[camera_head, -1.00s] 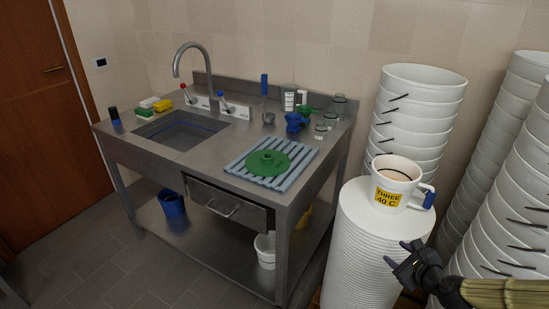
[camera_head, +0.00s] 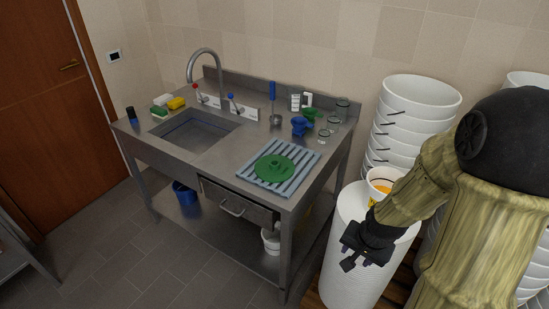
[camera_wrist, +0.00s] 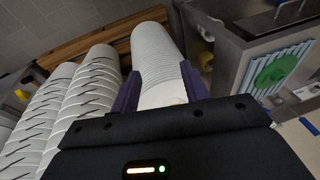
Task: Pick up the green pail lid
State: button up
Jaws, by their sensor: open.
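The green pail lid (camera_head: 274,167) is a round disc with a raised knob. It lies flat on a blue-grey slatted rack (camera_head: 303,163) at the right front of the steel sink bench. My gripper (camera_head: 351,255) is open and empty, in front of the tall white stack, to the right of and apart from the lid. In the wrist view its two dark fingers (camera_wrist: 158,92) stand apart, with the white stack behind them.
The bench (camera_head: 205,160) has a sink and tall tap. Blue and green items (camera_head: 302,125) and glass jars (camera_head: 342,108) stand behind the rack. A cup (camera_head: 379,178) sits on the white stack (camera_head: 345,225). White pails (camera_head: 415,115) stack up at right. Floor ahead of the bench is clear.

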jog(key=s+a+r+n+p, duration=0.2)
jog(key=r+n+p, duration=0.1)
jog(key=r, duration=0.4)
jog(key=s+a+r+n+p, duration=0.3)
jog(key=r+n, duration=0.1)
jog(key=r, duration=0.3)
jog(key=shift+a+r, duration=0.15)
jog(key=shift+r, duration=0.1)
jog(key=shift+s, duration=0.1)
jog(key=shift+c, duration=1.1)
